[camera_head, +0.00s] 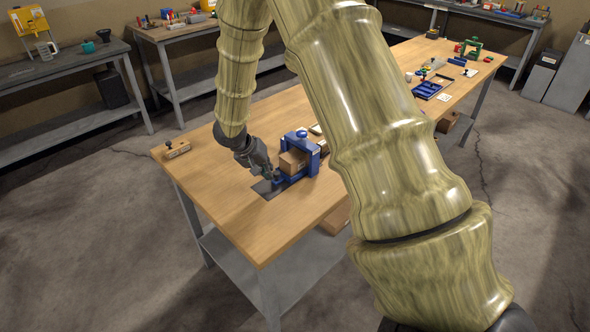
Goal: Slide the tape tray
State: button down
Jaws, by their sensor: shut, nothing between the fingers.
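A blue frame (314,157) with a knob on top stands on the wooden table (240,218), near its left end. A brown block (291,163) sits within the frame. A low blue part (283,183), perhaps the tape tray, sticks out at the front left of the frame over a dark plate (266,190). My gripper (272,176) is shut and points down at the near left end of this blue part. Whether it touches the part is too small to tell. My own arm hides some of the table right of the frame.
A small wooden block (177,149) lies at the table's left corner. The table front is clear. Grey benches stand along the walls.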

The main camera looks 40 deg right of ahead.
jog(key=shift+f, duration=1.8)
jog(key=shift+d+p, duration=0.5)
jog(key=shift+d, duration=0.8)
jog(key=shift+a, duration=0.25)
jog(key=shift+a+p, duration=0.55)
jog(key=shift+a, duration=0.1)
jog(key=shift+a, duration=0.1)
notch_tip(320, 180, up, 8)
jog(key=p, duration=0.9)
